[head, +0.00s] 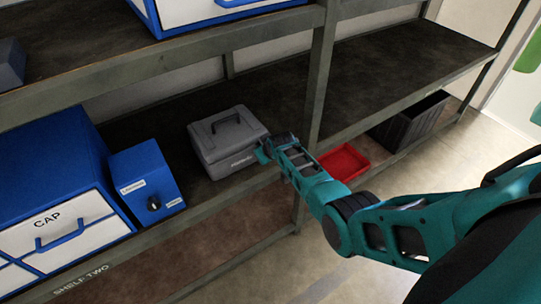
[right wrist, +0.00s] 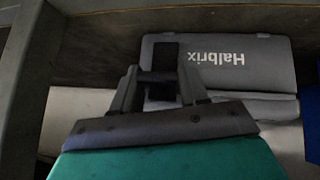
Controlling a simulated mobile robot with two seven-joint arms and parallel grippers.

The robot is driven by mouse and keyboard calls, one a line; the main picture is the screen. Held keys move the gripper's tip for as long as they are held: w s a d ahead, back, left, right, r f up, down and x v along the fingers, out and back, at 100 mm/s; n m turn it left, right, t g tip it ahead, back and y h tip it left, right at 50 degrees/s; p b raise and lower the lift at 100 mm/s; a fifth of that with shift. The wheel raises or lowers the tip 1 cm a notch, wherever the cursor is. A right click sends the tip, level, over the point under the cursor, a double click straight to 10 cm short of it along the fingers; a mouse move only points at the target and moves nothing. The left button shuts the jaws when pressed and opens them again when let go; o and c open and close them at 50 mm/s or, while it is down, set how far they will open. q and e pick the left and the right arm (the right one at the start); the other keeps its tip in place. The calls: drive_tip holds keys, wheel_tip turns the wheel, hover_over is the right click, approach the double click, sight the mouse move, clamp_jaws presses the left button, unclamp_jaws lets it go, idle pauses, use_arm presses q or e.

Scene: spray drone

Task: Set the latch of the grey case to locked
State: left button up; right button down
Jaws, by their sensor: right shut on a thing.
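The grey case (head: 225,140) sits closed on the lower shelf, its dark handle (head: 225,122) on the lid. In the right wrist view the case front (right wrist: 260,70) shows upside down with the word Halbrix. A dark latch (right wrist: 166,48) stands out on this front. My right gripper (head: 264,151) is at the right end of the case front. In the right wrist view, the gripper (right wrist: 160,77) is shut on the latch; the fingers partly hide it. I cannot read the latch's setting. My left gripper is not in view.
A blue box with a black knob (head: 145,180) stands left of the case, beside a larger blue and white drawer unit marked CAP (head: 55,160). A red tray (head: 345,162) and a black crate (head: 408,122) are to the right. A shelf post (head: 318,80) rises right of the case.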

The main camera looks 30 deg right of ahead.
drive_tip(key=shift+w+r+g, duration=0.15)
drive_tip(key=shift+w+g, duration=0.15)
drive_tip(key=shift+g, duration=0.1)
drive_tip(key=c, duration=0.7)
unclamp_jaws()
drive_tip(key=shift+o, duration=0.2)
